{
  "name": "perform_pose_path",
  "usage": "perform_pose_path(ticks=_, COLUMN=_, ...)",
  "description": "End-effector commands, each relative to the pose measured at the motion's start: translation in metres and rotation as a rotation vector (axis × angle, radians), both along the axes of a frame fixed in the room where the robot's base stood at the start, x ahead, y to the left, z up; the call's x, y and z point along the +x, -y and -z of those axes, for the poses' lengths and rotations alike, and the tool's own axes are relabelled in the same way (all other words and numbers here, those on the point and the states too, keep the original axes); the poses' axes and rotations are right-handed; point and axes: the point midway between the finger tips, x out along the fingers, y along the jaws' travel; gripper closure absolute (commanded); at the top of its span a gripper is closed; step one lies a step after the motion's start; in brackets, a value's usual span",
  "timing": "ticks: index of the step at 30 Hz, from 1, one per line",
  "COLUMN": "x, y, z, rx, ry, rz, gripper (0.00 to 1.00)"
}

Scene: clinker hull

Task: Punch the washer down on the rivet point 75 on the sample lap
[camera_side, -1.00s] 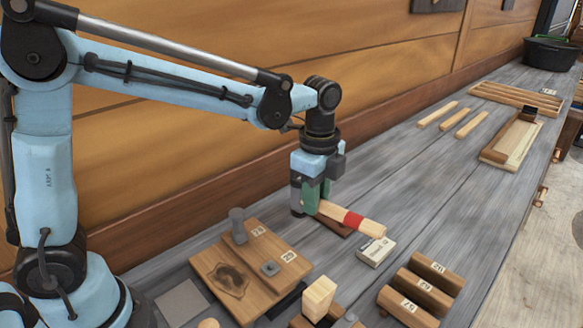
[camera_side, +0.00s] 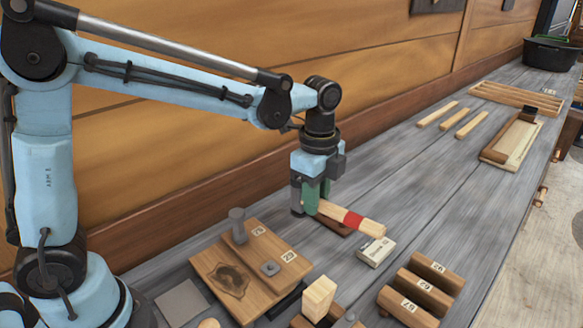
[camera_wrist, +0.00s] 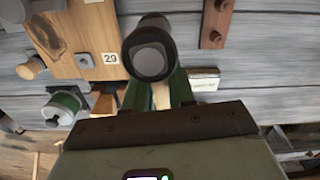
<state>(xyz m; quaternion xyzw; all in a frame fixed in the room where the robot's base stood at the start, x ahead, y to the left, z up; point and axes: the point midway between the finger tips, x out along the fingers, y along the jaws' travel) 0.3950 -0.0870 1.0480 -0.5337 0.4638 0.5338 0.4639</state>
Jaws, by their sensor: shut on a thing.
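My gripper (camera_side: 318,195) has green fingers, shut on a hammer. The sample lap (camera_side: 222,272), two overlapping wooden boards, lies on the bench at left, apart from the gripper. A grey cylindrical piece (camera_side: 237,226) stands on it near one label, which looks like 75 but is small. A square metal washer (camera_side: 270,268) sits near the label 29 (camera_wrist: 110,58). Whether a rivet point lies under the cylinder is hidden.
A small white box (camera_side: 376,252) lies just right of the hammer handle. Numbered wooden blocks (camera_side: 420,290) stand at front right. A small upright wooden block (camera_side: 319,298) is at front centre. A grey square plate (camera_side: 183,303) lies left. The bench behind the gripper is mostly clear.

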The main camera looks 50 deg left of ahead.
Motion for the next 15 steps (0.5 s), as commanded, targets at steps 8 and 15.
perform_pose_path(ticks=8, x=-0.011, y=-0.005, z=-0.036, rx=0.004, ry=-0.001, rz=0.022, gripper=1.0)
perform_pose_path(ticks=15, x=-0.047, y=-0.018, z=-0.104, rx=0.013, ry=-0.001, rz=0.069, gripper=1.0)
